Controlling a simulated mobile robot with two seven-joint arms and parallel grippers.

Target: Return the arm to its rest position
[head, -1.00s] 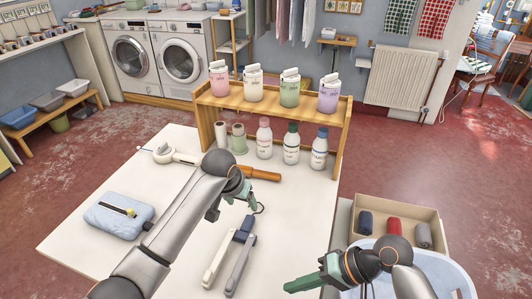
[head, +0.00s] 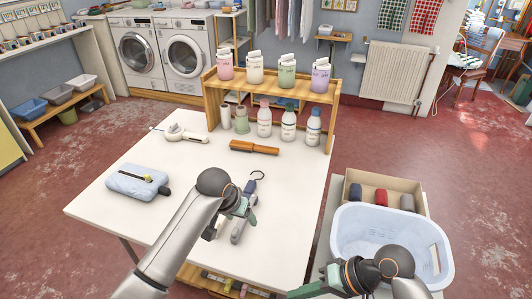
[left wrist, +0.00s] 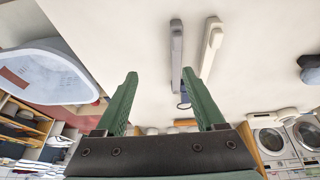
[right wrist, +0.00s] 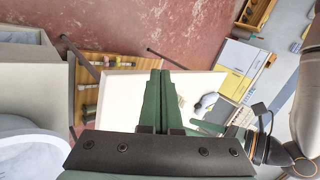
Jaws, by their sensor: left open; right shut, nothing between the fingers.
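My left gripper (head: 238,212) is over the white table (head: 130,205), with its arm reaching in from the bottom. It is open and empty in the left wrist view (left wrist: 158,85). My right gripper (head: 303,291) is at the bottom edge, left of the blue-white basin (head: 437,235). In the right wrist view its fingers (right wrist: 160,80) are shut together with nothing between them.
A wooden shelf (head: 262,90) with several bottles stands at the table's back edge. An orange-brown handled thing (head: 254,147), a white device (head: 180,133) and a blue pouch (head: 130,182) lie on the table. A box of rolled cloths (head: 352,182) stands behind the basin.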

